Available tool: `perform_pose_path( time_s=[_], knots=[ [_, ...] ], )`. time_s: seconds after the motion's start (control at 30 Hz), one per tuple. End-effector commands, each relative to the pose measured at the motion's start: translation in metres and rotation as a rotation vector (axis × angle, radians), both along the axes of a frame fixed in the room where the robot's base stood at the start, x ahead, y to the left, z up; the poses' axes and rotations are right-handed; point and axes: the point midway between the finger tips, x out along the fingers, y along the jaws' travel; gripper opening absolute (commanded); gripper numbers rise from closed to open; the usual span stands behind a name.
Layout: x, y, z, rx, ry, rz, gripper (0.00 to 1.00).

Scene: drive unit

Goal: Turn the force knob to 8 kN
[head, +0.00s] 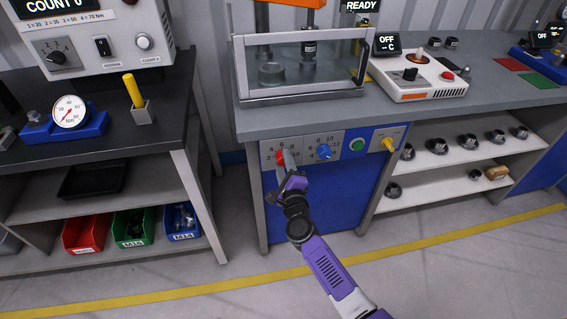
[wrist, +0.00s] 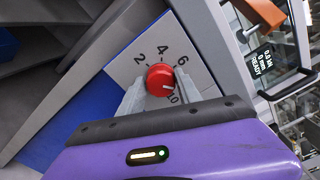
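The red knob (head: 281,156) is on the grey dial plate at the left of the press bench's front panel. In the wrist view the red knob (wrist: 160,80) shows a pale mark at its lower right, on the side of the 10. The numbers 2, 4, 6 and 10 are readable; I cannot make out the 8. My gripper (wrist: 160,92) is at the knob, with one pale finger on each side of it. Narrow gaps seem to show, so the fingers look open around it; contact is unclear. In the head view my gripper (head: 287,165) partly covers the dial.
A blue knob (head: 323,152), a green button (head: 357,145) and a yellow switch (head: 390,143) sit to the right on the same panel. The press's display (wrist: 262,62) reads 0.0 kN, 0 mm, READY. A black-topped bench (head: 140,143) stands left. Floor is clear in front.

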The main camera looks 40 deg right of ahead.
Motion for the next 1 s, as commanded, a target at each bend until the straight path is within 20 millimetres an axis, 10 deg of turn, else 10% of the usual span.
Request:
perform_pose_path(
  time_s=[0.47, 1.0],
  knots=[
    [-0.004, 0.003, 0.001, -0.001, 0.000, 0.001, 0.59],
    [-0.063, 0.042, 0.000, -0.001, 0.001, 0.000, 0.59]
  ],
)
